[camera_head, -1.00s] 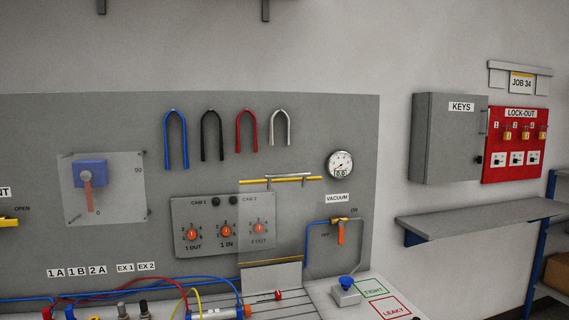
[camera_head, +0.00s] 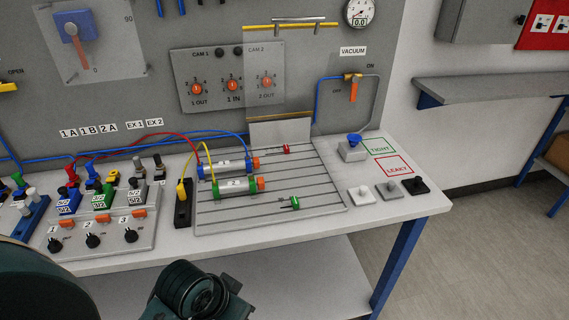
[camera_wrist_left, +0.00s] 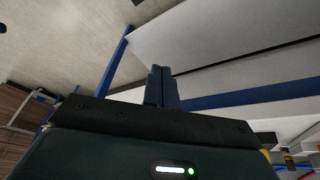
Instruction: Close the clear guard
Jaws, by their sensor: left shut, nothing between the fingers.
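The clear guard (camera_head: 298,68) is a see-through panel on the grey back board, between a yellow upper rail (camera_head: 262,27) and a thin yellow lower rail. It has a metal bar handle (camera_head: 300,20) at its top. It covers the CAM 2 side of the cam box, including the 2 OUT knob; the 1 OUT knob (camera_head: 196,89) and 1 IN knob are uncovered. My left gripper (camera_wrist_left: 162,72) is shut and empty in the left wrist view, with a pale shelf or tabletop edge beyond it. Its fingertips do not show in the head view. My right gripper is not in view.
The bench holds a slotted plate (camera_head: 325,190) with two cylinders, hoses and valve blocks at left. A blue-button box (camera_head: 353,149) stands at right. The vacuum valve (camera_head: 353,86) is right of the guard. A grey wall shelf (camera_head: 490,88) lies further right.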

